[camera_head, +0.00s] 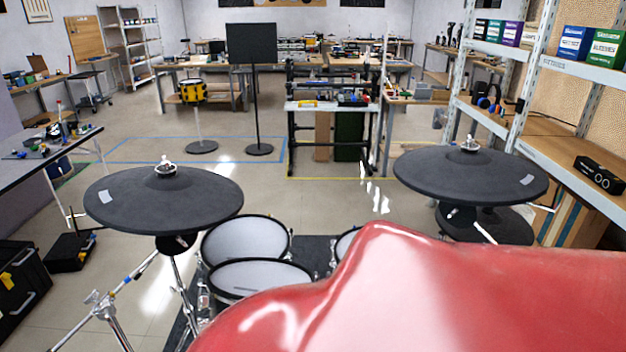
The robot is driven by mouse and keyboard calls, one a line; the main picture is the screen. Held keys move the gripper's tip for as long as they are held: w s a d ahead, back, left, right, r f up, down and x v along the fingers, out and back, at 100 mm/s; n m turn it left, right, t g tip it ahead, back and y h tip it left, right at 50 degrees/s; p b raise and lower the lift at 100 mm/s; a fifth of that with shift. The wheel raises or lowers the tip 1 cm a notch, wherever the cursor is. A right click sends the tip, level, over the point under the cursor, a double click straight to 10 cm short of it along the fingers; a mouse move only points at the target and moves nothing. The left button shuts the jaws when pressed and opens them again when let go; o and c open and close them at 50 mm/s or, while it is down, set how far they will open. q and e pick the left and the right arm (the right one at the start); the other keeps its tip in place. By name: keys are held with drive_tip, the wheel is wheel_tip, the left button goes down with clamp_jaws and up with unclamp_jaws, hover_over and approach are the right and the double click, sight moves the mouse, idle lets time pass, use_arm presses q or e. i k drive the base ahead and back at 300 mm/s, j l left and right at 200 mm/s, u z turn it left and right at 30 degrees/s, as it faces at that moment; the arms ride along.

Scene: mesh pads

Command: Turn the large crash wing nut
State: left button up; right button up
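Two large black cymbal pads stand on either side of the drum kit. A silver wing nut (165,166) sits on top at the centre of the left cymbal pad (125,205). Another silver wing nut (469,144) sits on top of the right cymbal pad (430,178). Both nuts are small here, and I cannot tell how their wings are turned. I cannot tell from looks which pad is the large crash. Neither of my grippers shows. A red glossy surface very close to the camera hides the lower right.
Pale mesh drum pads (246,240) stand low between the cymbals. A smaller black pad (497,224) sits under the right cymbal. A metal shelf (575,133) stands close on the right, and a table (40,145) on the left. Open floor (225,170) lies behind the kit.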

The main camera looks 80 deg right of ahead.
sight(470, 147)
drive_tip(key=k+z, duration=0.1)
drive_tip(key=z, duration=0.3)
drive_tip(key=k+z, duration=0.15)
drive_tip(key=z, duration=0.25)
drive_tip(key=k+l+z, duration=0.1)
drive_tip(key=z, duration=2.3)
